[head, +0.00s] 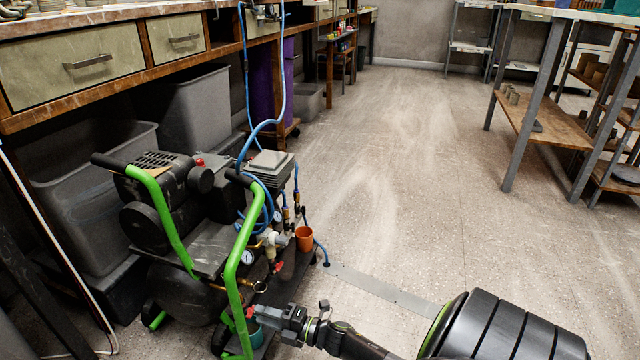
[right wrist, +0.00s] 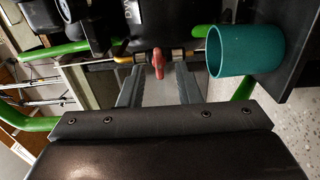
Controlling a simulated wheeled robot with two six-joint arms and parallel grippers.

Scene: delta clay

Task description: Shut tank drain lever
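The tank drain lever (right wrist: 158,63) is a small red handle on a valve under the black tank. In the right wrist view it points down the picture, across the line of the brass pipe (right wrist: 123,60). My right gripper (right wrist: 160,76) is open, with one grey finger on each side of the lever's line and a gap visible on both sides. In the head view my right gripper (head: 262,314) reaches in low beside the green-framed compressor (head: 185,220), with a bit of red (head: 250,312) at its tips. My left gripper is not in view.
A teal cup (right wrist: 245,50) stands close to the right of the lever in the wrist view. Green frame tubes (head: 232,270) rise near my right gripper. An orange cup (head: 304,239) and gauges sit on the compressor's side. The floor (head: 420,200) to the right is clear.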

